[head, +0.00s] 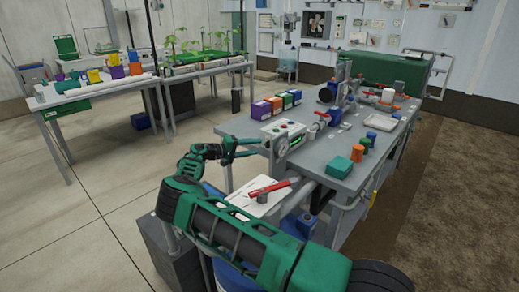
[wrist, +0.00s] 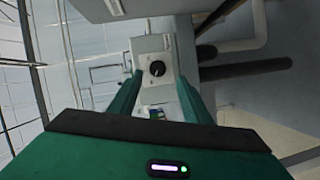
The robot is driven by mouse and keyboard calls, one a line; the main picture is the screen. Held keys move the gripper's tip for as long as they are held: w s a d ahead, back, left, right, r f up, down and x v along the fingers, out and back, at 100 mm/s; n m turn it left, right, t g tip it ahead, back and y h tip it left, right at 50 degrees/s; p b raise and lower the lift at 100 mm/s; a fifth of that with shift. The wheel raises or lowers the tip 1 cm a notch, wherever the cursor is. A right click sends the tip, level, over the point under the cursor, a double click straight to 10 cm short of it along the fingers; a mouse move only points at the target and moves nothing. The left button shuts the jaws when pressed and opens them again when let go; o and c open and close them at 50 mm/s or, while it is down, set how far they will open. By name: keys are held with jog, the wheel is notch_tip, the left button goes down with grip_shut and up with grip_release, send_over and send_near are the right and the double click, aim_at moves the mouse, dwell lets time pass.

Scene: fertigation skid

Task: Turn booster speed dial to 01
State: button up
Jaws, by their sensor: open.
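The dial shows in the wrist view as a round black knob (wrist: 157,68) with a pale pointer mark, on a light grey panel (wrist: 146,45). Its number markings are too small to read. In the head view a pale control box (head: 285,129) with small coloured buttons sits at the near left edge of the grey bench (head: 330,150), with a round face (head: 283,147) on its end. My gripper (head: 257,147) is open, with its fingers pointing at that end. In the wrist view the fingertips (wrist: 158,76) lie either side of the knob, apparently empty; contact cannot be told.
The bench holds a red-handled valve (head: 323,116), a green block (head: 339,167), an orange cylinder (head: 355,153) and several coloured boxes (head: 277,104). Open floor lies to the left.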

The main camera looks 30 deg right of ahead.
jog(key=a, duration=0.5)
jog(key=shift+a+r, duration=0.35)
jog(key=shift+a, duration=0.05)
